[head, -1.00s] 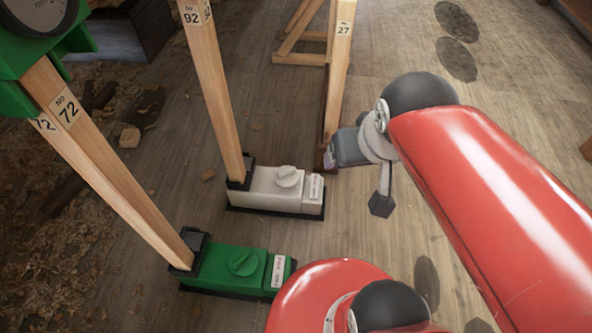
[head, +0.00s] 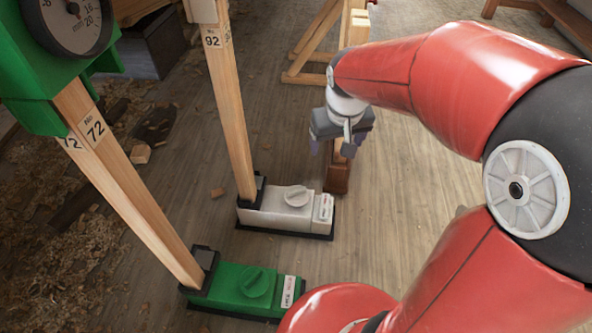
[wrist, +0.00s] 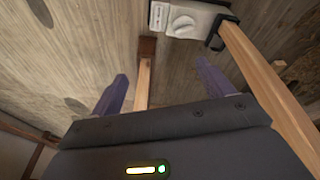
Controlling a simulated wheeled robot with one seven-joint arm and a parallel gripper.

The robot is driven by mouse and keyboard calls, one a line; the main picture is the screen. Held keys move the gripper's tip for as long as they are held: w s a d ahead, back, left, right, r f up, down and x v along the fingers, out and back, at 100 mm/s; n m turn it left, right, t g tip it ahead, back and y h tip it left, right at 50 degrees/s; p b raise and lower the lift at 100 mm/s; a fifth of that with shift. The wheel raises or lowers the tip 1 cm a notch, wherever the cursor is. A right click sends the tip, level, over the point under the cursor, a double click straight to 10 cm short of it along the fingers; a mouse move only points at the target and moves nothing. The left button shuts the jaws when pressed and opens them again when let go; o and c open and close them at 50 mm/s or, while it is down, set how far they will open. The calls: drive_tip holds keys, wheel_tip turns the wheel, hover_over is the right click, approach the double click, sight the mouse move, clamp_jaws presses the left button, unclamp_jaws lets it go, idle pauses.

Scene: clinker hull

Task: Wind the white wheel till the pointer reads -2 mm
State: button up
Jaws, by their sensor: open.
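The white wheel (head: 295,195) is a small round knob with a raised grip bar on top of a white box (head: 275,218) at the foot of the post marked No 92. The wheel also shows at the top of the wrist view (wrist: 184,24). My gripper (head: 328,150) hangs above and beyond the white box, apart from the wheel. A dial (head: 72,22) in a green housing is cut off at top left. No pointer reading for the white unit shows.
A green box (head: 235,288) with a green knob stands nearer, at the foot of the post marked 72 (head: 125,180). The No 92 post (head: 230,110) rises left of the white wheel. A wooden trestle (head: 318,60) stands behind. Floor to the right is clear.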

drive_tip(key=w+a+f+n+g, duration=0.15)
drive_tip(key=w+a+f, duration=0.25)
drive_tip(key=w+f, duration=0.55)
drive_tip(key=g, duration=0.2)
hover_over(297, 190)
drive_tip(key=shift+n+t, duration=0.25)
wheel_tip(297, 190, down, 15)
drive_tip(key=shift+r, duration=0.1)
wheel_tip(297, 190, down, 8)
drive_tip(key=shift+w+r+b, duration=0.1)
drive_tip(key=shift+b, duration=0.4)
drive_tip(key=c, duration=1)
